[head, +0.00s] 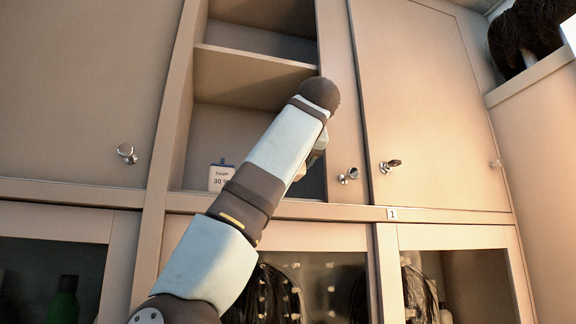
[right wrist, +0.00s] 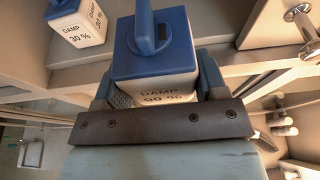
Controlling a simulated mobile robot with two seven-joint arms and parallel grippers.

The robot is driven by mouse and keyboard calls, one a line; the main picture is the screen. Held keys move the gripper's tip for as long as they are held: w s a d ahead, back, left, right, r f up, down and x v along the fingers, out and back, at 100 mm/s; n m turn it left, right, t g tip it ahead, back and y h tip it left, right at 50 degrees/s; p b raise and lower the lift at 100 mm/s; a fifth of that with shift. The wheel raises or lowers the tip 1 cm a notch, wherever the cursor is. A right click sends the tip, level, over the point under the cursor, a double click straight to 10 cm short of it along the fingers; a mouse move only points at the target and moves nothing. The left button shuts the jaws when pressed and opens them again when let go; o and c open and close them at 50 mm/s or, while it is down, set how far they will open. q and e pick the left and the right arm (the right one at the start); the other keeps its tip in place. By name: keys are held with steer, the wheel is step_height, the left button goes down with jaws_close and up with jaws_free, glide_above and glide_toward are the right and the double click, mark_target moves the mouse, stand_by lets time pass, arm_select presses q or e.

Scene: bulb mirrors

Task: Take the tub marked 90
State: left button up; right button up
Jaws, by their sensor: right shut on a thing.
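A pale tub with a blue lid and an upright blue handle (right wrist: 152,62) fills the middle of the right wrist view. Its label reads DAMP and, below, what looks like 90 %, partly covered by my gripper. My right gripper (right wrist: 163,84) is shut on this tub, one finger on each side. I cannot tell whether the tub still touches the shelf. In the head view my forearm and wrist hide that tub. Another tub, marked DAMP 30 % (head: 220,178), stands to the left in the open compartment; it also shows at upper left in the right wrist view (right wrist: 78,24). My left gripper is not in view.
The open compartment has a shelf board (head: 250,75) above and a side wall on each side. Closed doors with metal knobs (head: 127,153) flank it, one with a key-like knob (head: 390,166). A dark furry object (head: 526,36) sits upper right.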

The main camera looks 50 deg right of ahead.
steer(key=shift+s+a+b, duration=0.25)
steer(key=shift+s+a, duration=0.1)
steer(key=shift+s, duration=0.35)
steer(key=shift+s+a+b, duration=0.2)
steer(key=shift+s+a, duration=0.2)
steer(key=shift+s, duration=0.25)
steer(key=shift+s+a+b, duration=0.25)
steer(key=shift+s+a, duration=0.1)
steer(key=shift+s, duration=0.35)
steer(key=shift+f, duration=0.1)
